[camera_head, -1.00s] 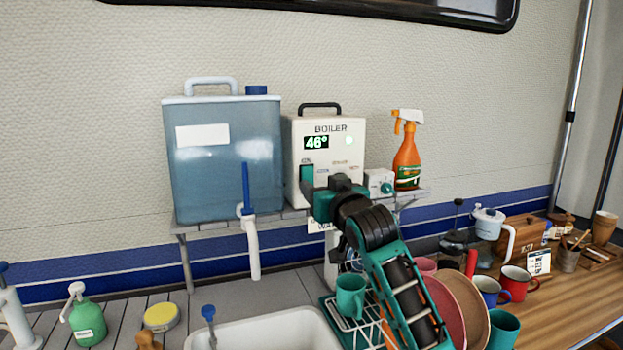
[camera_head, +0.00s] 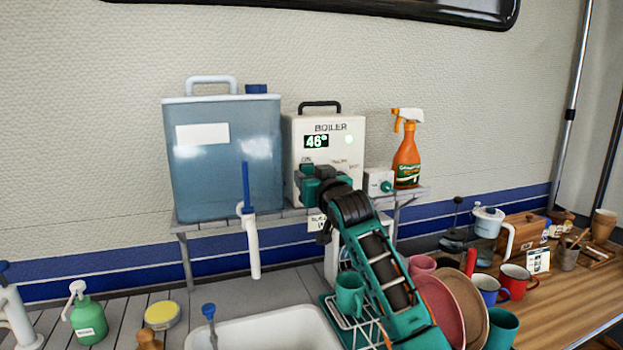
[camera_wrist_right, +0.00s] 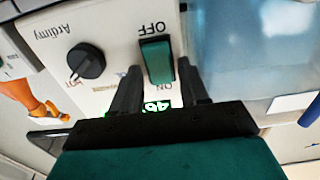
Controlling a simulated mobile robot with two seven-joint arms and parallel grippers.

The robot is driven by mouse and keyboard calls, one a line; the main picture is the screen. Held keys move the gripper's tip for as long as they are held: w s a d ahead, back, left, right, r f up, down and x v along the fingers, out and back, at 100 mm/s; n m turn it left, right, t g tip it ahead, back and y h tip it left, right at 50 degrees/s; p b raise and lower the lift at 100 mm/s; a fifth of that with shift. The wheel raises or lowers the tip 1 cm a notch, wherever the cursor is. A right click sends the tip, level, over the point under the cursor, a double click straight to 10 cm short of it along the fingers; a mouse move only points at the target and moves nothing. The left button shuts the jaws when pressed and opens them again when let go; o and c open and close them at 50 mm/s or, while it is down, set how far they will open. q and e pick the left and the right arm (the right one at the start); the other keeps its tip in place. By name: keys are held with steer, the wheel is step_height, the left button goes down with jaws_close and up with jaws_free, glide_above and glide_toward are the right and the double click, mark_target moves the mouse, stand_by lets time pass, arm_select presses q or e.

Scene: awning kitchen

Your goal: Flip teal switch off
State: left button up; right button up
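The white boiler (camera_head: 340,135) stands on a wall shelf, its green display reading 46°. Its teal rocker switch (camera_wrist_right: 157,61) shows in the right wrist view, which sees the panel upside down, between the labels OFF and ON. My right gripper (camera_wrist_right: 158,70) is open, with one dark finger on each side of the switch. I cannot tell whether the fingers touch the panel. In the head view my right gripper (camera_head: 318,188) is at the lower front of the boiler and covers most of the switch. My left gripper is not in view.
A blue water tank (camera_head: 225,150) stands left of the boiler. A small white box with a teal knob (camera_head: 379,182) and an orange spray bottle (camera_head: 406,160) stand to its right. A dark knob (camera_wrist_right: 86,60) is beside the switch. Cups and plates fill the rack below my arm.

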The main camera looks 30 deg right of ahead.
jaws_close()
steer(key=t+b, duration=0.1)
steer(key=b, duration=0.1)
steer(key=f+t+b, duration=0.1)
steer(key=t+b, duration=0.1)
steer(key=b, duration=0.1)
stand_by(0.4)
steer(key=shift+o, duration=1.3)
jaws_free()
steer(key=shift+s, duration=0.1)
steer(key=b+v, duration=0.1)
steer(key=v, duration=1.2)
steer(key=shift+a+f, duration=0.15)
steer(key=shift+f, duration=0.05)
steer(key=shift+w, duration=0.2)
